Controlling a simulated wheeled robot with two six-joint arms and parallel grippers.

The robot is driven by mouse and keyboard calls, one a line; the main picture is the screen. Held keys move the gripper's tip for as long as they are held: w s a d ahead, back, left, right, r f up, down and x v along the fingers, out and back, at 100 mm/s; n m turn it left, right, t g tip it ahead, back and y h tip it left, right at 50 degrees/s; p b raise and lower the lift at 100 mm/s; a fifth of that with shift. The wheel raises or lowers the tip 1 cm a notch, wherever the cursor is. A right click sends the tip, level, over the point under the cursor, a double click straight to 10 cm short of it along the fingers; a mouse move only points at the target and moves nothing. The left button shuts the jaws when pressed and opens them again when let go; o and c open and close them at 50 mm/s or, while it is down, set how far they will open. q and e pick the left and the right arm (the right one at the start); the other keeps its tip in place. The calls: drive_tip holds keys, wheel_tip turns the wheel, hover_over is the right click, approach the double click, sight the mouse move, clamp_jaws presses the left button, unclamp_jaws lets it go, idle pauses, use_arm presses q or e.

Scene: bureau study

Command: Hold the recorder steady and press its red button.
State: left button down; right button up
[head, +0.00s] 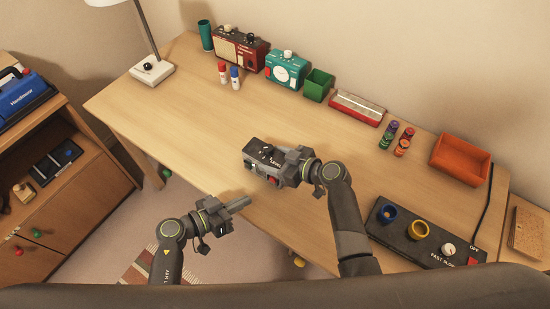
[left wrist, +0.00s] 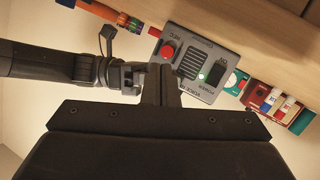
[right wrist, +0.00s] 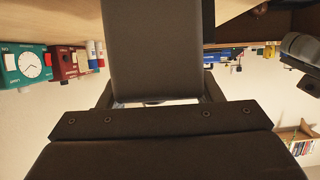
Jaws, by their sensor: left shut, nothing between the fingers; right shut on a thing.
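The recorder (head: 262,152) is a dark box with a grey front, near the front edge of the desk. My right gripper (head: 288,170) is shut on its right end; in the right wrist view the recorder (right wrist: 153,45) fills the space between the fingers. In the left wrist view the recorder's grey face (left wrist: 208,58) shows a round red button (left wrist: 167,52) by the REC label, a slotted grille, a black power switch marked ON and a small green light. My left gripper (head: 238,204) is shut and empty, in front of the desk edge. Its fingertips (left wrist: 161,72) appear just below the red button, apart from it in the head view.
Along the back of the desk (head: 190,110) stand a red radio (head: 240,48), a teal timer (head: 286,70), a green box (head: 318,85) and an orange tray (head: 460,158). A black control panel (head: 410,240) lies at right. The desk left of the recorder is clear.

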use_arm(q)
drive_tip(key=m, duration=0.2)
drive_tip(key=m+g, duration=0.1)
drive_tip(key=m, duration=0.3)
drive_tip(key=shift+s+d+f+m, duration=0.15)
drive_tip(key=shift+s+d+m, duration=0.1)
drive_tip(key=shift+d+m, duration=0.05)
drive_tip(key=m, duration=0.2)
drive_tip(key=m+g, duration=0.1)
drive_tip(key=m, duration=0.3)
drive_tip(key=shift+s+d+f+g, duration=0.1)
drive_tip(key=shift+s+f+g, duration=0.05)
drive_tip(key=shift+s+g, duration=0.15)
drive_tip(key=m, duration=0.4)
drive_tip(key=m+g+y, duration=0.1)
drive_tip(key=shift+s+f+m, duration=0.2)
drive_tip(key=shift+f+m, duration=0.05)
drive_tip(key=shift+m, duration=0.15)
drive_tip(key=m, duration=0.5)
approach(278, 185)
drive_tip(key=shift+g+y, duration=0.3)
drive_tip(key=shift+g, duration=0.1)
drive_tip(key=shift+a+f+x, duration=0.1)
drive_tip(key=shift+x, duration=1.15)
drive_tip(key=shift+a+f+x, duration=0.1)
drive_tip(key=shift+f+x, duration=0.05)
drive_tip(key=shift+x, duration=1.15)
drive_tip(key=shift+w, duration=0.35)
